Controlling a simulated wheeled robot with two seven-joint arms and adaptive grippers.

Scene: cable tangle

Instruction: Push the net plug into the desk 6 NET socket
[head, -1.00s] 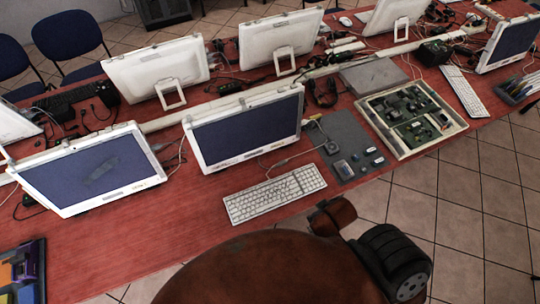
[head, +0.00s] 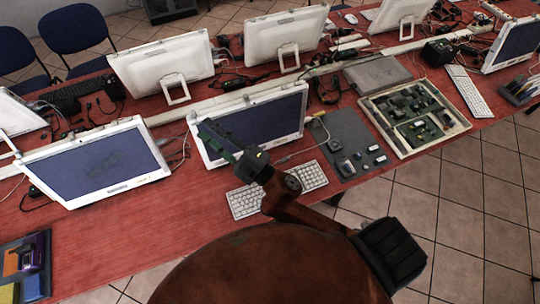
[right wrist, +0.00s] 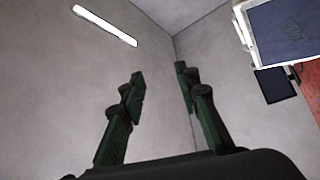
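My right gripper (head: 212,135) is raised in front of the middle front monitor in the head view, above the white keyboard. In the right wrist view its two green fingers (right wrist: 159,72) stand apart with nothing between them. Several small blocks and connectors lie on a grey mat (head: 347,127) right of that monitor, with a light cable running to the mat. I cannot tell which piece is the net plug. I cannot make out the desk 6 NET socket. My left gripper is not in view.
The white keyboard (head: 308,176) is partly hidden by my right arm. Front monitors (head: 95,165) (head: 268,118) stand on the red table. A framed tray of circuit boards (head: 458,125) lies right of the mat. Bare red tabletop (head: 150,225) shows at the front left.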

